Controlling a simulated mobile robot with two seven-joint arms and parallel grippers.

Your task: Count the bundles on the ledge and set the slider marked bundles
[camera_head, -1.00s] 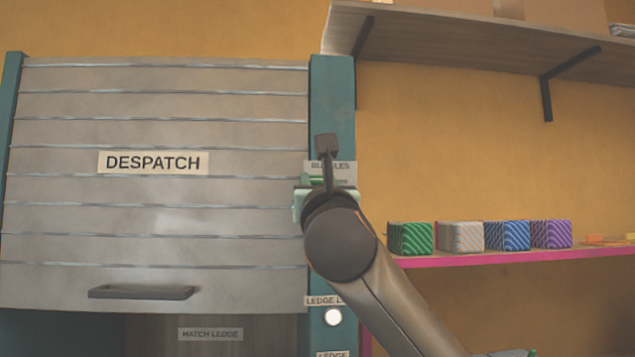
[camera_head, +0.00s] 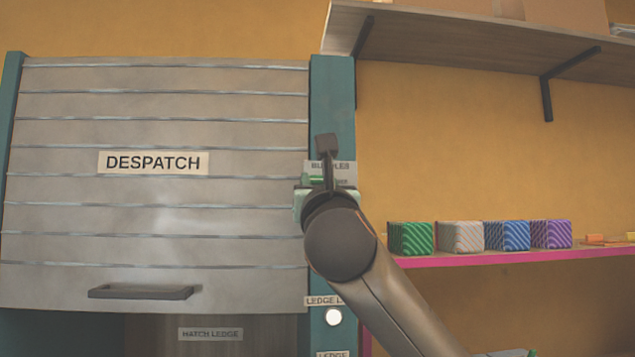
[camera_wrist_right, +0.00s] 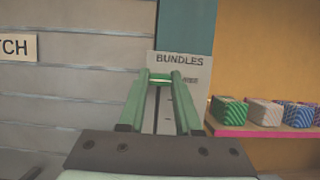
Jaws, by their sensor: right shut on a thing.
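The slider plate marked BUNDLES (camera_wrist_right: 180,60) is on the teal post (camera_head: 332,90) right of the shutter. In the head view my right arm covers much of it. My right gripper (camera_wrist_right: 160,78) is shut on the slider's green knob (camera_wrist_right: 160,77), in front of a dark vertical slot. The right gripper also shows in the head view (camera_head: 316,182). On a pink-edged ledge (camera_head: 480,258) stand patterned bundles: green (camera_head: 410,238), pale grey (camera_head: 461,237), blue (camera_head: 507,235) and purple (camera_head: 551,233). My left gripper is not in view.
A closed slatted shutter marked DESPATCH (camera_head: 160,220) with a dark handle (camera_head: 140,292) fills the left. A round white light (camera_head: 334,317) sits below the LEDGE label. A wooden shelf (camera_head: 450,40) runs above. Small orange pieces (camera_head: 597,239) lie on the ledge's right part.

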